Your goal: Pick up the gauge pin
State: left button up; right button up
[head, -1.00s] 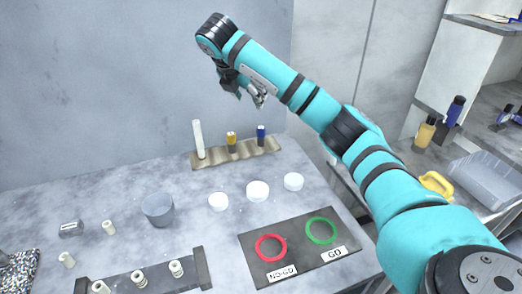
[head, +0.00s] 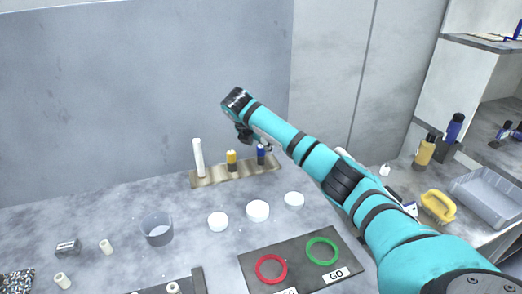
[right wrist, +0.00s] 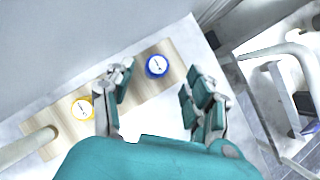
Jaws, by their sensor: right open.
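A blue-topped gauge pin (head: 261,154) stands upright at the right end of a pale wooden rack (head: 205,179). A yellow-topped pin (head: 232,160) stands in the middle of the rack. My right gripper (head: 256,142) is above the rack near the blue pin and partly covers its top in the head view. In the right wrist view my right gripper (right wrist: 158,82) is open and empty. The round blue top (right wrist: 157,66) shows between and beyond its spread fingers, and the yellow top (right wrist: 82,109) lies outside the left finger. My left gripper is not in view.
A tall white rod (head: 198,158) stands at the rack's left end. Several white round pieces, a grey cup (head: 157,230) and a dark GO/NO-GO plate (head: 303,263) with red and green rings lie in front. A wall rises close behind the rack.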

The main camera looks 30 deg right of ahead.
aim_at(260, 148)
jog(key=x, duration=0.1)
jog(key=p+x, duration=0.1)
jog(key=x, duration=0.3)
jog(key=shift+w+a+f, duration=0.15)
jog(key=shift+a+f, duration=0.05)
jog(key=shift+a, duration=0.1)
jog(key=shift+r, duration=0.1)
grip_shut()
